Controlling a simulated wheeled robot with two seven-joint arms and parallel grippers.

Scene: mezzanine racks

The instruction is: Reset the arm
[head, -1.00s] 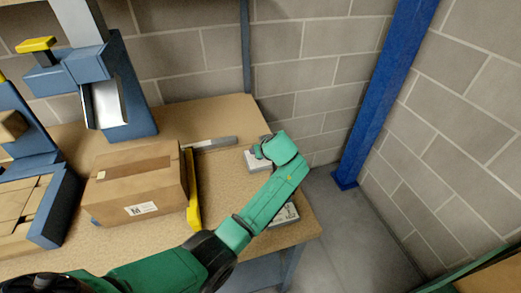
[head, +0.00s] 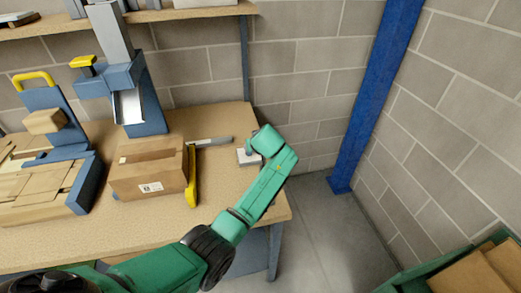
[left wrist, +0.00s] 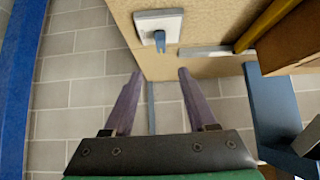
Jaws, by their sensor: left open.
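My left arm is green and reaches from the bottom left across the table. Its gripper (head: 254,146) is near the table's right end, its fingers mostly hidden by the wrist in the head view. In the left wrist view the purple fingers (left wrist: 159,74) are spread wide with nothing between them. In the left wrist view this block (left wrist: 150,26) shows a blue post and sits beyond the fingertips. My right gripper is not in view.
A cardboard box (head: 150,171) stands on the table (head: 110,228), with a yellow-handled tool (head: 191,178) beside it. Blue press-like stands (head: 143,104) are behind and left. A blue column (head: 372,100) stands right of the table. Clear floor lies between. A green bin (head: 400,283) holds boxes.

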